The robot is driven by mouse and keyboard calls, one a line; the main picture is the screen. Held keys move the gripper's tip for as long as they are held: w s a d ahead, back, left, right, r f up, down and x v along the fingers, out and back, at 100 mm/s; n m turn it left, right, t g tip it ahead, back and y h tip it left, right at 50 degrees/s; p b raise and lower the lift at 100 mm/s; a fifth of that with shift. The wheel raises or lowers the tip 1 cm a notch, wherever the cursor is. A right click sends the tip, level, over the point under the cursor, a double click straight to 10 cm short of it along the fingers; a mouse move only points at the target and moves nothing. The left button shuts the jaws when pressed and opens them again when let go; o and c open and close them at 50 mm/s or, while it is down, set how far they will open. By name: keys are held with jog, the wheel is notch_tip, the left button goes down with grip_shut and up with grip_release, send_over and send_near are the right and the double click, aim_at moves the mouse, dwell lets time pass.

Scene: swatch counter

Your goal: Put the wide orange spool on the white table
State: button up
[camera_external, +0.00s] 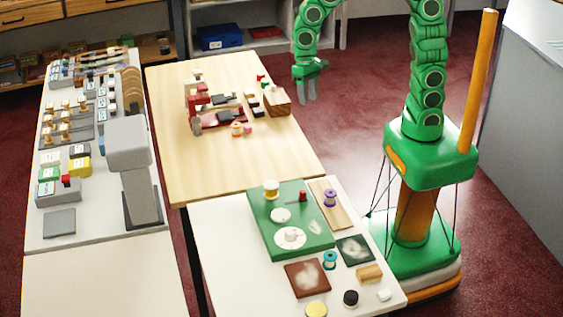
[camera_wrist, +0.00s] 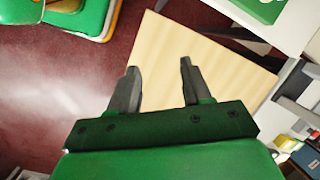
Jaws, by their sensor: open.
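A small orange spool (camera_external: 237,129) stands on the wooden table (camera_external: 175,120), beside a smaller pinkish piece (camera_external: 248,130) and in front of a dark red device. It is too small here to judge its width. A white table (camera_external: 225,245) joins the wooden table's near end and carries a green board (camera_external: 262,228). My gripper (camera_external: 307,95) is open and empty, in the air off the right side of the wooden table, apart from the spool. In the wrist view my gripper (camera_wrist: 160,68) has its fingers spread over bare wood (camera_wrist: 205,50); the orange spool is not visible there.
The green board holds a yellow spool (camera_external: 271,190); a purple spool (camera_external: 330,197) and a teal spool (camera_external: 330,261) stand nearby. A red device (camera_external: 197,105) and wooden block (camera_external: 277,100) stand on the wooden table. Its near part is clear. Another cluttered pale counter (camera_external: 60,225) stands left.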

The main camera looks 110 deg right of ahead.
jog(key=w+d+f+m+t+y, duration=0.1)
jog(key=w+d+f+m, duration=0.25)
jog(key=w+d, duration=0.2)
jog(key=w+d+f+m+t, duration=0.1)
jog(key=w+d+f+m, duration=0.25)
jog(key=w+d, duration=0.2)
jog(key=m, duration=0.8)
send_over(236, 124)
jog(key=s+d, duration=0.2)
notch_tip(236, 124, down, 10)
jog(key=shift+t+h, duration=0.3)
jog(key=shift+t, duration=0.2)
jog(key=shift+x, duration=3.75)
jog(key=c, duration=0.8)
jog(key=shift+o, duration=0.2)
